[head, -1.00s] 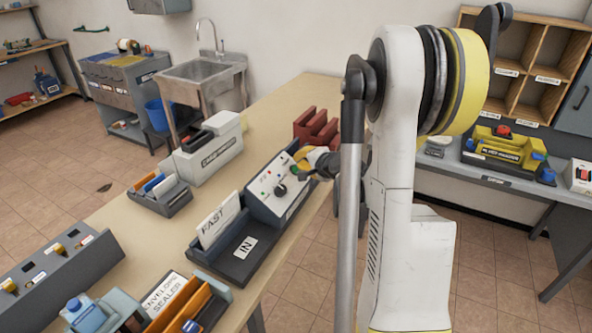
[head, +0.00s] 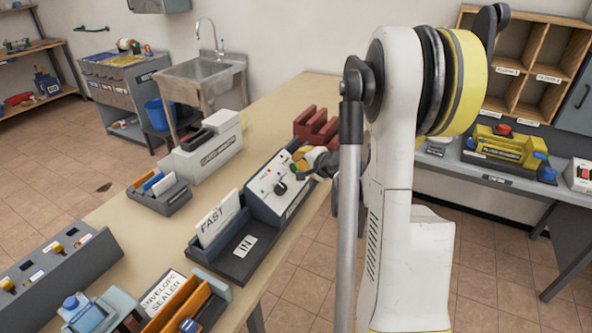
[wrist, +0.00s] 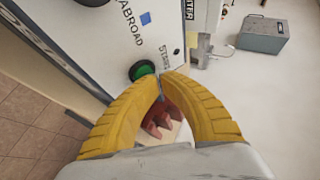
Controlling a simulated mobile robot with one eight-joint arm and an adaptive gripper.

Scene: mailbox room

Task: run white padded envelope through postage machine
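The postage machine (head: 277,190) is a grey box with a white sloped panel, a black dial, small lights and a tray marked IN. A white card reading FAST (head: 217,218) stands upright at the tray's left side. I cannot pick out a white padded envelope for certain. My gripper (head: 300,166) is at the panel's right end. In the wrist view, its yellow fingers (wrist: 161,80) meet at the tips with nothing seen between them. The tips are right beside a green button (wrist: 142,70) on the panel; I cannot tell whether they touch it.
A red slotted rack (head: 316,127) stands behind the machine. A white-grey machine (head: 207,148) and a small tray of cards (head: 160,193) are to the left. The envelope sealer (head: 165,291) is in front. Bare tabletop (head: 130,220) lies between them.

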